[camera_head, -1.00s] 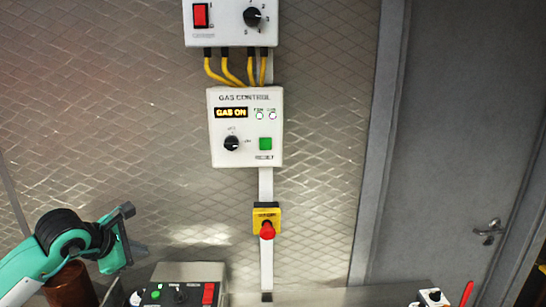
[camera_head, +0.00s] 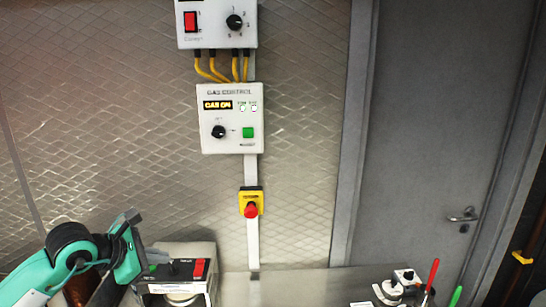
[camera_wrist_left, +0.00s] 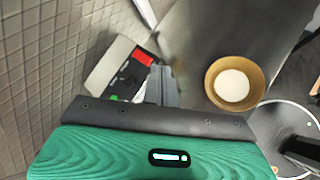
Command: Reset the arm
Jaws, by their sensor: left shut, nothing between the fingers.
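My left arm, green and black, comes in at the lower left of the head view. Its gripper (camera_head: 136,238) is shut and empty, in front of the wall and close to the grey control box on the counter. In the left wrist view the shut fingers (camera_wrist_left: 162,84) point away from the camera, beside that same box. My right gripper is in neither current view.
The control box (camera_head: 200,250) has a red switch and dark knob. A gas control panel (camera_head: 231,135) reads GAS ON above a red emergency button (camera_head: 251,210). A bowl with white contents (camera_wrist_left: 247,84) stands right of the fingers. A grey door (camera_head: 425,130) is at right.

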